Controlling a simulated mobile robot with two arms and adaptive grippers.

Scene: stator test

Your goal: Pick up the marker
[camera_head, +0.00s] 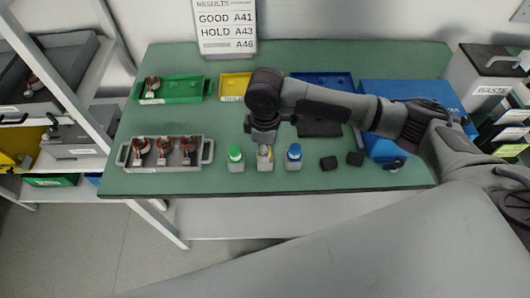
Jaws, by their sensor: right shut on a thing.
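Three small markers stand in a row near the front edge of the green-topped table (215,178). One has a green cap (236,152) and one has a blue cap (294,151). The middle marker (264,157) has a yellowish top, partly hidden by my right gripper (263,144). This gripper points down over it and is shut on it. I cannot tell whether the marker touches the table or its holder. My left gripper is not in view.
A grey tray (122,155) with three copper-wound stators stands left. Behind are a green tray (195,90) with one stator, a yellow tray (234,84) and a blue tray (340,80). Two small black blocks (328,163) (355,158) lie right of the markers.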

